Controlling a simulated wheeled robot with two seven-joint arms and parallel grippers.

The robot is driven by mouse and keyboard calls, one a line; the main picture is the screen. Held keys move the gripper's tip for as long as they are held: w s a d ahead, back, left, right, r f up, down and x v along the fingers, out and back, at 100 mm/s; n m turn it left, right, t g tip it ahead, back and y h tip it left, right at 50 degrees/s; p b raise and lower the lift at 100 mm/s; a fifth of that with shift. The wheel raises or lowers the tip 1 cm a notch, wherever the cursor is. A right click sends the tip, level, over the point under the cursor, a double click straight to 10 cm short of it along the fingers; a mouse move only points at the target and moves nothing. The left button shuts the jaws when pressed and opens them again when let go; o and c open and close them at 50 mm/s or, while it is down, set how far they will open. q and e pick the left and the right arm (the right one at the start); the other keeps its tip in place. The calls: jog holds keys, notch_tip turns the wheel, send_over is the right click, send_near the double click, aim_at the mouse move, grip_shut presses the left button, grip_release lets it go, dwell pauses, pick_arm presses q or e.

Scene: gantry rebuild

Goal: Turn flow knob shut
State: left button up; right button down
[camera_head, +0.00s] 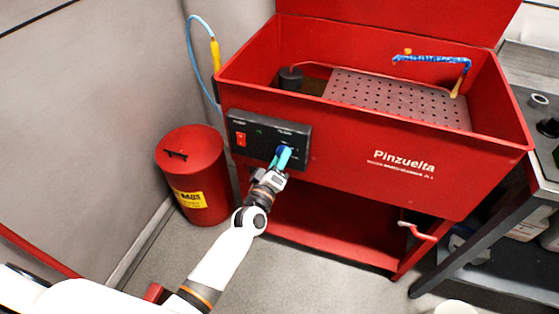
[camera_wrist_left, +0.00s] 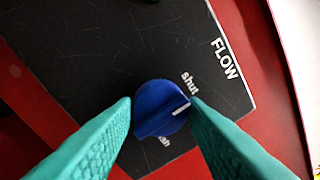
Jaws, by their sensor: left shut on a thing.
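The blue flow knob (camera_wrist_left: 155,110) is on a black control panel (camera_head: 247,148) on the front of the red parts washer. In the left wrist view, its white line points right and slightly up, just below the word "shut". A second label below the knob is partly hidden. My left gripper (camera_head: 281,160) has its teal fingers on both sides of the knob and is shut on it; the fingers also show in the left wrist view (camera_wrist_left: 160,103). In the head view, the fingers cover most of the knob. My right gripper is not in view.
A red rocker switch (camera_head: 241,139) is left of the knob on the panel. A red bin (camera_head: 190,165) stands left of the washer (camera_head: 340,165). A dark metal bench (camera_head: 542,170) stands at the right.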

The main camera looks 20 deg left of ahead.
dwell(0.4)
pick_arm(q)
jog(key=o, duration=1)
jog(key=shift+c, duration=0.2)
jog(key=shift+s, duration=0.1)
jog(key=s, duration=1.1)
jog(key=shift+s+a+f, duration=0.4)
jog(key=shift+a+f, duration=0.05)
